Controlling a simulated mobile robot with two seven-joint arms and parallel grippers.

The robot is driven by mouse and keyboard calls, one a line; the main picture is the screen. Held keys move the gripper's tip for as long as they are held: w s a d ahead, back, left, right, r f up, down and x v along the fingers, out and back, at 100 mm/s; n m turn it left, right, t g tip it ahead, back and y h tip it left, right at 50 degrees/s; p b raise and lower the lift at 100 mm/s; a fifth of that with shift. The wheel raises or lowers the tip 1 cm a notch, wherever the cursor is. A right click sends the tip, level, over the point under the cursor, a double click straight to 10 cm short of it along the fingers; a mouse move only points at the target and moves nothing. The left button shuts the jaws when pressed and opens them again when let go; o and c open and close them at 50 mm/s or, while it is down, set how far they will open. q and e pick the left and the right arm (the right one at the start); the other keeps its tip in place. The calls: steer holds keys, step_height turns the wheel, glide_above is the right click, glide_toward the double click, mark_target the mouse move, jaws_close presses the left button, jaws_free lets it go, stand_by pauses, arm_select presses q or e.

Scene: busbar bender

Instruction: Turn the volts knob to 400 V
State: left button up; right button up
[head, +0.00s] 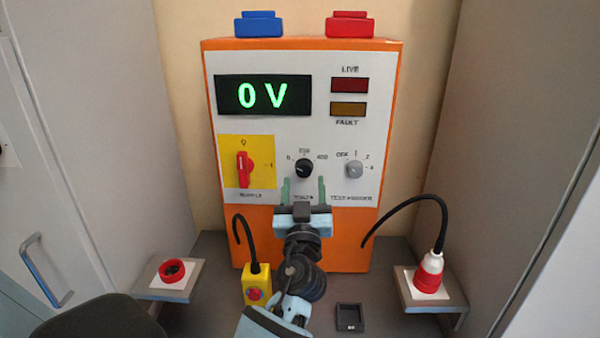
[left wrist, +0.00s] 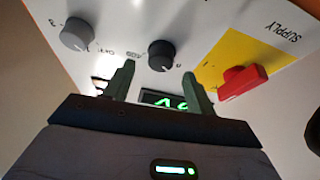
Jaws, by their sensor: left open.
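The volts knob (head: 305,168) is a small black dial on the white panel, with marks around it from 0 at left to 400 at right. Its pointer is too small to read surely. The display (head: 263,95) above reads 0 V in green. My left gripper (head: 303,187) is open just below the knob, its two green fingers pointing up at the panel and apart from the knob. In the left wrist view the picture is turned over; the knob (left wrist: 160,55) shows beyond and between the open fingers (left wrist: 158,85), with nothing held. My right gripper is not in view.
The red supply switch (head: 243,168) on its yellow plate is left of the knob. A grey knob (head: 354,169) is to the right. A yellow box (head: 256,286) with a cable and a red-white plug (head: 430,272) stand lower down. Grey walls flank both sides.

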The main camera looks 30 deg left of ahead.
mark_target(304, 171)
arm_select(q)
steer(key=x, duration=0.3)
steer(key=shift+r+p, duration=0.15)
steer(key=shift+p, duration=0.2)
steer(key=shift+w+a, duration=0.2)
steer(key=shift+w, duration=0.05)
steer(key=shift+c, duration=0.3)
steer(key=c, duration=0.9)
